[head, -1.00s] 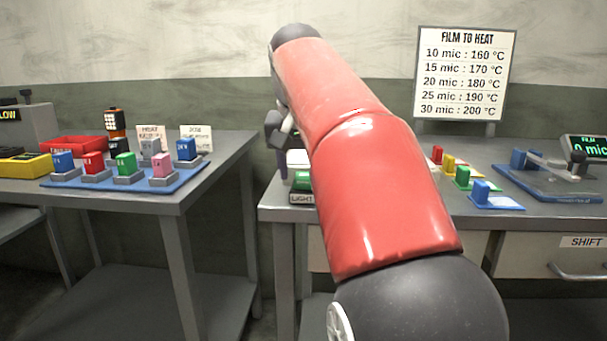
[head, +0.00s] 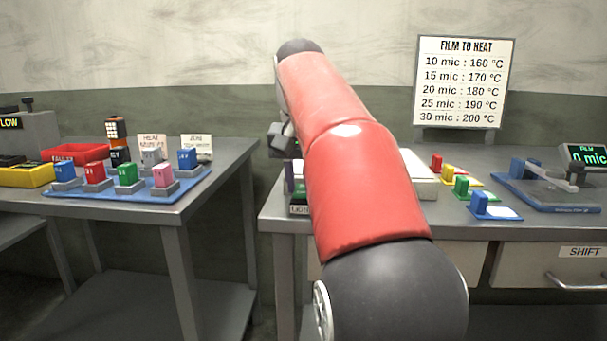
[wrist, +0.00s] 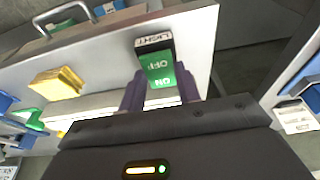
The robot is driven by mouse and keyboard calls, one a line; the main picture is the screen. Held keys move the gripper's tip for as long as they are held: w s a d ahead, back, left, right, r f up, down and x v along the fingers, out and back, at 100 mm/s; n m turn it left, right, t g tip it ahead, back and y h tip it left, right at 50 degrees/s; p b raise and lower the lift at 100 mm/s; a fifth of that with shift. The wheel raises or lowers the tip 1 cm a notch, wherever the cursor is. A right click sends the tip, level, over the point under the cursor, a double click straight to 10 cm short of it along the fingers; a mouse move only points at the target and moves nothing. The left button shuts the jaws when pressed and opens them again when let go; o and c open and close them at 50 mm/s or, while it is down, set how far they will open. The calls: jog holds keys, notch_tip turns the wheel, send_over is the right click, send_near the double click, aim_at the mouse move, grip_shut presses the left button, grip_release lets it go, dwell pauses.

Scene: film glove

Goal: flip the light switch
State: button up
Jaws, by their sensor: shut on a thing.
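The light switch is a small green block with OFF and ON lettering and a white LIGHT label (wrist: 155,40). In the wrist view the green switch (wrist: 160,68) sits between the two purple fingers of my gripper (wrist: 160,90), which is shut on it. In the head view the green switch (head: 299,190) shows only in part at the left front corner of the right table, with my red arm in front of it. My gripper is mostly hidden there. I cannot tell which way the switch is set.
The right table (head: 380,222) also holds a row of coloured blocks (head: 480,205) and a blue-based device (head: 545,190). A film-to-heat sign (head: 465,80) stands behind. The left table (head: 150,210) carries a blue tray (head: 110,190) of coloured blocks. A gap separates the tables.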

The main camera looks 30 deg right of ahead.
jog(key=shift+w+d+g, duration=0.15)
jog(key=shift+w+g, duration=0.1)
jog(key=shift+g, duration=0.15)
jog(key=shift+r+g+y, duration=0.1)
jog(key=shift+g+y, duration=0.5)
jog(key=shift+y, duration=0.1)
jog(key=o, duration=1)
